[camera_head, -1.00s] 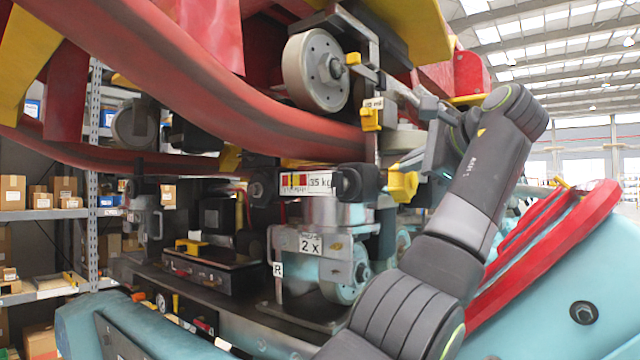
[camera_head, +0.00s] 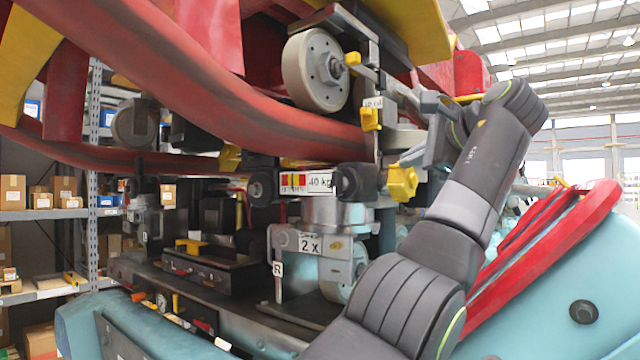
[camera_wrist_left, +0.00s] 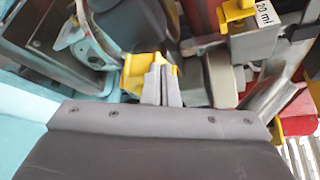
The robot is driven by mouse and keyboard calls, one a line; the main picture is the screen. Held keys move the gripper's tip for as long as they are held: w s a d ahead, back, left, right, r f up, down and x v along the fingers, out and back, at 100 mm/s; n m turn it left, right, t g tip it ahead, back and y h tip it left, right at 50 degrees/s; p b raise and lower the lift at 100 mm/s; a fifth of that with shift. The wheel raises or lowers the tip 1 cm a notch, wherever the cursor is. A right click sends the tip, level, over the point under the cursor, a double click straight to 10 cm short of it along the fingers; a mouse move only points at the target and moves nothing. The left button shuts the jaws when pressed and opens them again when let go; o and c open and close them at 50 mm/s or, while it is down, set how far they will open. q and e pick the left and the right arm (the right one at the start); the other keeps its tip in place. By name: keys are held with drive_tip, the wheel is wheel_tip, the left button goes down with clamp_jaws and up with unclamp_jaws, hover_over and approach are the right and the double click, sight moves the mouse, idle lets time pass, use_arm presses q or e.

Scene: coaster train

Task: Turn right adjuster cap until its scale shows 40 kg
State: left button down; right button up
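The scale (camera_head: 318,183) with red and yellow bands reads 40 kg in the head view. A black round housing (camera_head: 357,182) is at its right end. The yellow right adjuster cap (camera_head: 402,184) sits just right of that housing. My left gripper (camera_head: 416,156) reaches down to the cap from the upper right. In the left wrist view my left fingers (camera_wrist_left: 162,86) are close together, with the yellow cap (camera_wrist_left: 133,74) showing at their tips. They look shut on a part of it; the contact itself is partly hidden. My right gripper is in neither view.
A yellow clip (camera_head: 370,118) hangs above the cap, below a grey wheel (camera_head: 315,71). A red rail (camera_head: 220,100) crosses above the scale. Shelves with boxes (camera_head: 62,187) stand at the left.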

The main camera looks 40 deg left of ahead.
use_arm(q)
drive_tip(key=shift+a+r, duration=0.1)
drive_tip(key=d, duration=0.6)
drive_tip(key=shift+s, duration=0.3)
drive_tip(key=shift+w, duration=0.1)
